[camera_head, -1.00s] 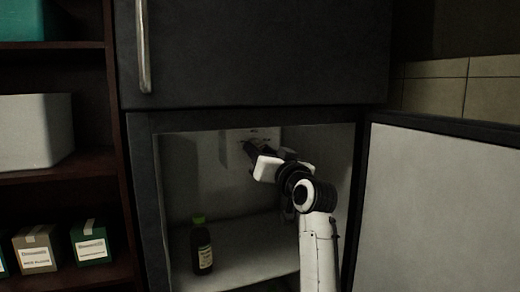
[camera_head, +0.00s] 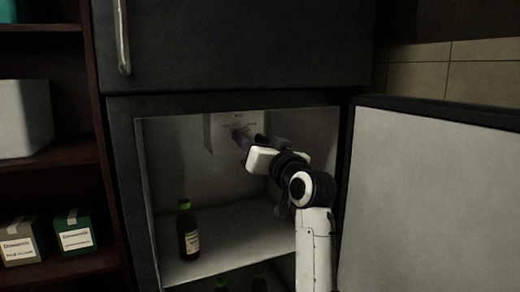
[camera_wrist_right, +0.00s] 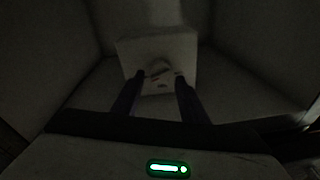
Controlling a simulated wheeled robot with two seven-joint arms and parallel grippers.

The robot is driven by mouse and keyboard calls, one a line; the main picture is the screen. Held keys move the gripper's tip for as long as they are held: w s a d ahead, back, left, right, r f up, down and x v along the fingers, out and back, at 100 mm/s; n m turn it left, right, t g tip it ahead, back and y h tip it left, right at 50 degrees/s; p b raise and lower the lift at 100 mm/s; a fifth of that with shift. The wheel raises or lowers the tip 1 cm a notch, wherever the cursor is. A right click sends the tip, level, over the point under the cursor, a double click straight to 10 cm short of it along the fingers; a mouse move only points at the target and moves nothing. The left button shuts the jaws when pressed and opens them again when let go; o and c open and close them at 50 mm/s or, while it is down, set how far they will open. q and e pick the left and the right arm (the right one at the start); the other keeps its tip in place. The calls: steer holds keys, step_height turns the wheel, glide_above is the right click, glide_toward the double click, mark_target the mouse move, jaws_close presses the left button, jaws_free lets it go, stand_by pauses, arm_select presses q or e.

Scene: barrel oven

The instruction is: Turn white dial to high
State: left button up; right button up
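A pale control box (camera_head: 218,135) with dark markings is fixed high on the back wall inside the open fridge. The box also shows in the wrist view (camera_wrist_right: 183,50), with the white dial (camera_wrist_right: 157,68) on its face. The dial is dim, and its setting cannot be read. My right gripper (camera_head: 239,138) reaches into the fridge at the box and hides the dial in the head view. In the wrist view its two dark fingers (camera_wrist_right: 159,76) are apart, with the dial between their tips. I cannot tell whether they touch it. My left gripper is not in view.
A dark bottle with a green cap (camera_head: 188,232) stands on the fridge shelf (camera_head: 235,238), left of my arm. More bottles (camera_head: 260,282) show below. The open fridge door (camera_head: 440,200) is to the right. Shelves with boxes (camera_head: 75,235) stand at the left.

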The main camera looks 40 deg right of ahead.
steer(key=r+v, duration=0.1)
steer(key=v, duration=0.5)
steer(key=shift+s+f, duration=0.3)
steer(key=shift+f, duration=0.2)
steer(key=a+f+n+g+y, duration=0.1)
steer(key=a+f+n+g, duration=0.15)
steer(key=f, duration=0.85)
steer(key=a+f+n+g+y, duration=0.1)
steer(key=a+f, duration=0.3)
steer(key=f, duration=0.6)
steer(key=a+f+n+g+y, duration=0.15)
steer(key=a+f, duration=0.25)
steer(key=f, duration=0.7)
steer(key=s+a+f+n+g+y, duration=0.1)
steer(key=s+a+f, duration=0.5)
steer(key=s+f, duration=0.7)
steer(key=s+a+f+n+g+y, duration=0.1)
steer(key=s+a+f+g, duration=0.3)
steer(key=s+f, duration=0.9)
steer(key=shift+a+g+y, duration=0.3)
steer(key=shift+a+y, duration=0.15)
steer(key=shift+a, duration=0.65)
steer(key=shift+w, duration=0.1)
